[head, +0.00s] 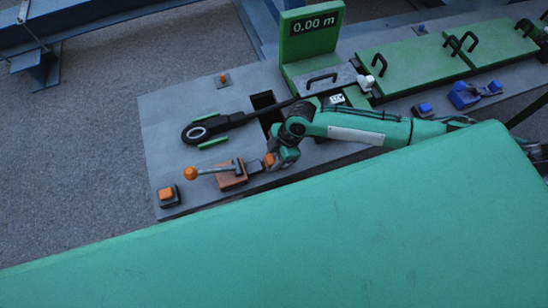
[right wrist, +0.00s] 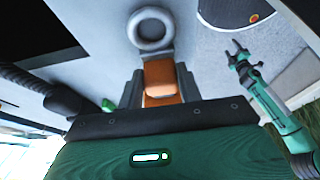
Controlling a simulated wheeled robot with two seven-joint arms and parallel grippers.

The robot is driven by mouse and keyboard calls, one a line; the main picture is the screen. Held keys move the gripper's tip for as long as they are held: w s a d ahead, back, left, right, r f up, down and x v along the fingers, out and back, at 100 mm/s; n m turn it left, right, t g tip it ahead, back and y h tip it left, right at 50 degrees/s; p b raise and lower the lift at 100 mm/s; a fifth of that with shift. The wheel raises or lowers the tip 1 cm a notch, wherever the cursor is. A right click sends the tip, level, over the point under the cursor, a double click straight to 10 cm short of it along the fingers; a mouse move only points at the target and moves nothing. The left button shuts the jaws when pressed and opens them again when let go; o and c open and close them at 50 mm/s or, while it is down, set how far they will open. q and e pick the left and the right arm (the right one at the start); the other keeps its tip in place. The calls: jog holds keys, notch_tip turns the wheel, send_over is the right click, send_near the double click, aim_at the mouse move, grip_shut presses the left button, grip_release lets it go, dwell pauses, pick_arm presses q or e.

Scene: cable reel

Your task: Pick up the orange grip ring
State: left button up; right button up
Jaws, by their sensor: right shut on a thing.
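The orange grip (right wrist: 160,80) sits between the two grey fingers of my right gripper (right wrist: 160,92) in the right wrist view. The fingers are shut on its sides. A grey ring (right wrist: 151,12) shows just beyond the orange part. In the head view my right gripper (head: 272,162) is low over the grey panel, and a small patch of orange shows at its tips. A teal arm with a small two-pronged end (right wrist: 240,56), which looks like my left one, shows in the right wrist view; it is too small to tell its jaw state.
Left of my right gripper are an orange block (head: 231,181) and a lever with an orange knob (head: 190,173). An orange button (head: 167,195) stands near the panel's (head: 160,125) corner. A black arm with a ringed end (head: 197,132) lies behind. A green display (head: 312,39) reads 0.00 m.

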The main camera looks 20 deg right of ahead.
notch_tip(320, 180, up, 20)
jog(key=b, duration=0.3)
jog(key=shift+f, duration=0.15)
jog(key=shift+f, duration=0.1)
jog(key=shift+f, duration=0.8)
